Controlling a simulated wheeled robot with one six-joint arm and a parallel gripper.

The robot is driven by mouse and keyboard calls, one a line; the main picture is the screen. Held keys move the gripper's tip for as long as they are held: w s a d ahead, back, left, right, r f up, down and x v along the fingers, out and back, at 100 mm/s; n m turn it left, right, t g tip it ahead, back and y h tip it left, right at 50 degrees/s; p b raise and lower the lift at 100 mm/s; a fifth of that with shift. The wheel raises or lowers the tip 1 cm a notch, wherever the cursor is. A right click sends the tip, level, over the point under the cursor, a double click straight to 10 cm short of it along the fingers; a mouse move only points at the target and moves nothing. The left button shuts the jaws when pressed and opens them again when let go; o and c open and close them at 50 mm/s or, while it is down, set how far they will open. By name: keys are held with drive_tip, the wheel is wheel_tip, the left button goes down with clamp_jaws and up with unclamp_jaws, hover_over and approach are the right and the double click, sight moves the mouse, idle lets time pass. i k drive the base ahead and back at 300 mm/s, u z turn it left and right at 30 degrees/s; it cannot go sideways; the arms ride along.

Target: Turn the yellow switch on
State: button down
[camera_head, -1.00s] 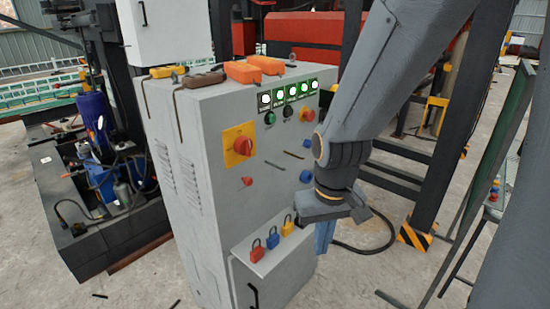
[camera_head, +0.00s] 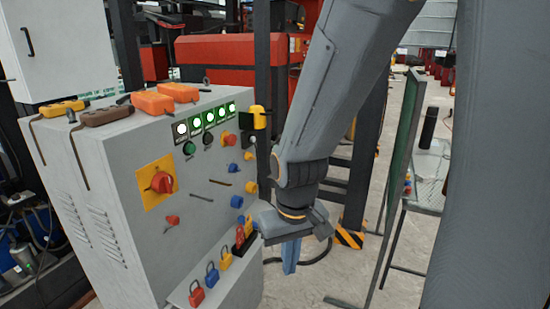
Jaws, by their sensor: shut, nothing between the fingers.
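The grey control cabinet (camera_head: 130,225) stands at left with its panel facing right. Small yellow switches show near the panel's right edge, an upper one (camera_head: 249,155) and a lower one (camera_head: 251,188); their on or off position is too small to tell. Blue knobs (camera_head: 237,201) sit beside them. A large red rotary handle (camera_head: 161,182) on a yellow plate is further left. My gripper (camera_head: 290,266) points down, shut and empty, right of the panel and lower than the yellow switches, apart from them in the picture. My wrist partly hides its upper part.
Red, blue and yellow padlocks (camera_head: 212,275) stand on a ledge low on the cabinet. Orange boxes (camera_head: 178,92) lie on its top. A dark post with a striped base (camera_head: 350,237) stands behind my arm. A table (camera_head: 428,185) is at right. Some floor right of the cabinet is clear.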

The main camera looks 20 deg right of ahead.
sight(249, 156)
drive_tip(key=z, duration=0.1)
drive_tip(key=k, duration=1.1)
drive_tip(key=z, duration=0.9)
drive_tip(key=i, duration=1.4)
drive_tip(key=u, duration=1)
drive_tip(key=i, duration=0.4)
drive_tip(key=u, duration=0.3)
